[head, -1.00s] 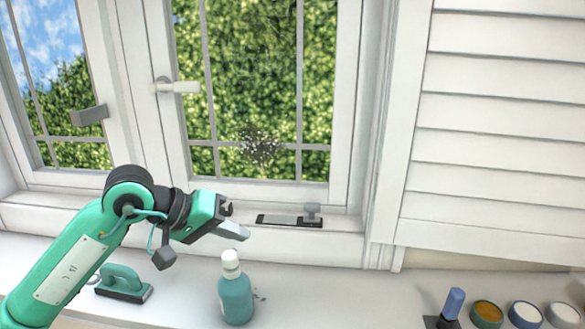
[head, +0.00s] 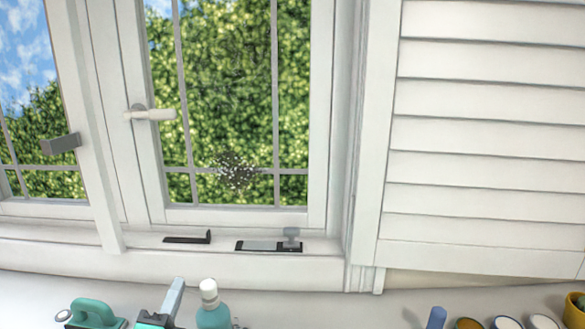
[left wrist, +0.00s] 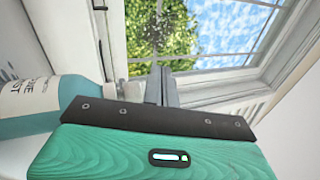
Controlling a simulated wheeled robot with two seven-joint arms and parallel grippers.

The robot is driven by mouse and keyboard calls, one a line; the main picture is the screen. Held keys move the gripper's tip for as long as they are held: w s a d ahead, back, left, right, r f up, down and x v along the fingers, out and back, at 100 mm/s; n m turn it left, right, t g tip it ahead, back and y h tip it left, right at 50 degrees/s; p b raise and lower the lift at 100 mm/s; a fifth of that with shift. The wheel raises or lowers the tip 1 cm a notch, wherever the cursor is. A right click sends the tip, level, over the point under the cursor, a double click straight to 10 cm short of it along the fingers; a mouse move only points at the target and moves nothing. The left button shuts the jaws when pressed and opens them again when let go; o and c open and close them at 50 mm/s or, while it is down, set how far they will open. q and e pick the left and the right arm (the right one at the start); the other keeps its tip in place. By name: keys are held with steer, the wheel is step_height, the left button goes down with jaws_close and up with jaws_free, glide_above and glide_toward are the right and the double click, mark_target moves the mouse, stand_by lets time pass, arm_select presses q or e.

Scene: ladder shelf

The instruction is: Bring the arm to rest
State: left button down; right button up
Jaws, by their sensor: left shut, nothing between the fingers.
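My left gripper (head: 176,284) shows at the bottom edge of the head view, left of the teal spray bottle (head: 212,312). Its pale fingers are shut together and hold nothing. In the left wrist view its closed fingers (left wrist: 162,84) point toward the window, beyond the green gripper body. The rest of my left arm is below the head view. My right arm is not in view.
A teal-handled tool (head: 93,314) lies left of the gripper. The bottle stands close on its right. Cups (head: 507,322) stand at the lower right. The window (head: 225,110) has a dark speckled spot (head: 235,171). The sill holds a dark latch plate (head: 262,246).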

arm_select(q)
steer(key=s+a+f+n+g+y, duration=0.2)
steer(key=s+f+n+g, duration=0.35)
steer(key=f, duration=0.45)
steer(key=s+a+f+n+g+y, duration=0.1)
steer(key=s+a+f+n+g, duration=0.1)
steer(key=s+f+n+g, duration=0.65)
steer(key=s+d+f+n+g+h, duration=0.15)
steer(key=s+f+n+g, duration=0.25)
steer(key=s+f, duration=0.75)
step_height(320, 180, down, 30)
steer(key=f+g, duration=0.1)
steer(key=g, duration=0.1)
steer(key=s+a+f+p, duration=0.1)
steer(key=s+a+f, duration=0.1)
steer(key=s+f, duration=1.6)
steer(key=shift+s+a+f+g+p, duration=0.3)
steer(key=shift+s+f+g+p, duration=0.1)
steer(key=shift+s, duration=0.4)
